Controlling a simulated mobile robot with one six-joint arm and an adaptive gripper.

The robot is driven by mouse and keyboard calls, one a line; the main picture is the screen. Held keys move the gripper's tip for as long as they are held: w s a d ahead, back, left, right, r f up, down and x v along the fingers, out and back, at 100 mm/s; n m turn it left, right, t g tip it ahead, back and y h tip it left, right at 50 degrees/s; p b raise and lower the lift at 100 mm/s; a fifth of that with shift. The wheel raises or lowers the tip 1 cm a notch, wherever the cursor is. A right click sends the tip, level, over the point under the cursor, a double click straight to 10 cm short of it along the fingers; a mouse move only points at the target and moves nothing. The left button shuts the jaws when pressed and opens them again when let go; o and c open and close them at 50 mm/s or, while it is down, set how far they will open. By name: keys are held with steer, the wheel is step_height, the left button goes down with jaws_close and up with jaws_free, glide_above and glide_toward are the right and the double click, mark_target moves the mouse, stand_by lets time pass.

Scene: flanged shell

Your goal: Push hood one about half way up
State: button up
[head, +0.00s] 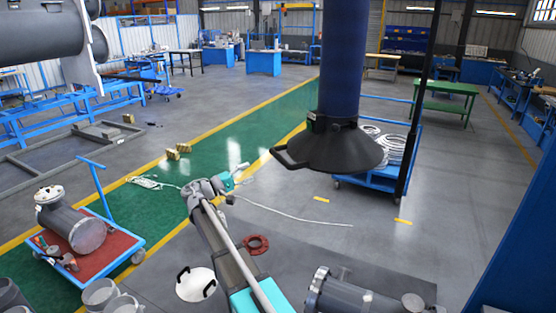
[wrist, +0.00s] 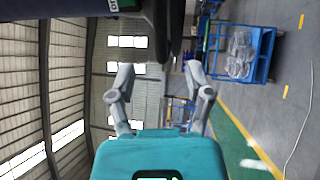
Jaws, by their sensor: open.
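Hood one appears to be the black conical hood (head: 335,148) at the end of a thick dark blue hanging duct (head: 342,60) in the head view. A black loop handle (head: 290,158) sticks out from its left rim. My gripper (head: 247,173) is open and empty, left of the handle and slightly lower in the picture, apart from it. In the wrist view my gripper's two grey fingers (wrist: 160,78) are spread with nothing between them. The dark hood (wrist: 172,25) shows sideways at the top of that view, beyond the fingers.
A red-topped trolley (head: 110,245) with a flanged vessel is at left. Flanged parts (head: 350,298) lie at the front. The green aisle floor is mostly clear.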

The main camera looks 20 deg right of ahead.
mark_target(280, 158)
steer(key=d, duration=0.4)
steer(key=d+r+p, duration=0.1)
steer(key=d, duration=0.3)
steer(key=d+r+p, duration=0.1)
steer(key=d, duration=0.3)
steer(key=shift+w+d+r, duration=0.2)
steer(key=shift+d+r, duration=0.05)
steer(key=shift+d, duration=0.1)
jaws_close()
